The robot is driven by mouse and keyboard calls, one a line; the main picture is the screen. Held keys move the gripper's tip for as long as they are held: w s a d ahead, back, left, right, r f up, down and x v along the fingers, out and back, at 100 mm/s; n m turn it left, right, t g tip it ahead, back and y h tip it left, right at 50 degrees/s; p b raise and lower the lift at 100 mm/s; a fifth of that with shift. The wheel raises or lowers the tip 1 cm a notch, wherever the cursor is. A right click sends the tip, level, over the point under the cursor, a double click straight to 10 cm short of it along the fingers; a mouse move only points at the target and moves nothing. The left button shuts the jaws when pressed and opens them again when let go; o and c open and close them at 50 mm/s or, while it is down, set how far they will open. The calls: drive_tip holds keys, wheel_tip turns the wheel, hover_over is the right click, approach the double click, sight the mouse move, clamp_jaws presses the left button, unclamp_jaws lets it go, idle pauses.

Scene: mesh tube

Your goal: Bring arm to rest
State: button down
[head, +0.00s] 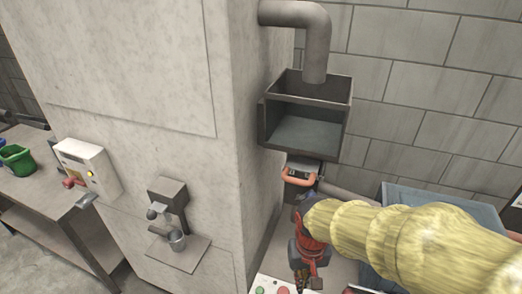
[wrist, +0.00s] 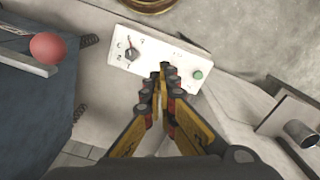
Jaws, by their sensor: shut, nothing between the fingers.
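My gripper (head: 299,284) hangs at the end of my yellow-sleeved arm, low in the head view, near a pale control panel (head: 271,288). In the wrist view my gripper (wrist: 163,72) has its two yellow and black fingers together at the tips, with nothing visible between them. Its tips overlap the white control panel (wrist: 165,56), which bears a dark rotary knob (wrist: 132,54) and a green button (wrist: 197,75). I cannot tell whether the tips touch the panel.
A concrete block (head: 150,80) fills the left. An open metal box (head: 305,135) under a pipe (head: 316,45) and an orange handle (head: 298,178) are behind my gripper. A blue-grey surface (wrist: 35,120) and red ball (wrist: 47,47) lie left in the wrist view.

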drive_tip(key=s+d+r+t, duration=0.2)
drive_tip(key=s+d+r, duration=0.1)
drive_tip(key=r, duration=0.5)
drive_tip(key=s+d+r+t, duration=0.3)
drive_tip(key=s+d+r, duration=0.1)
drive_tip(key=r, duration=0.4)
drive_tip(key=shift+s+d+r+m+t, duration=0.15)
drive_tip(key=shift+d+r+m+t, duration=0.15)
drive_tip(key=shift+d+m, duration=0.15)
idle(0.5)
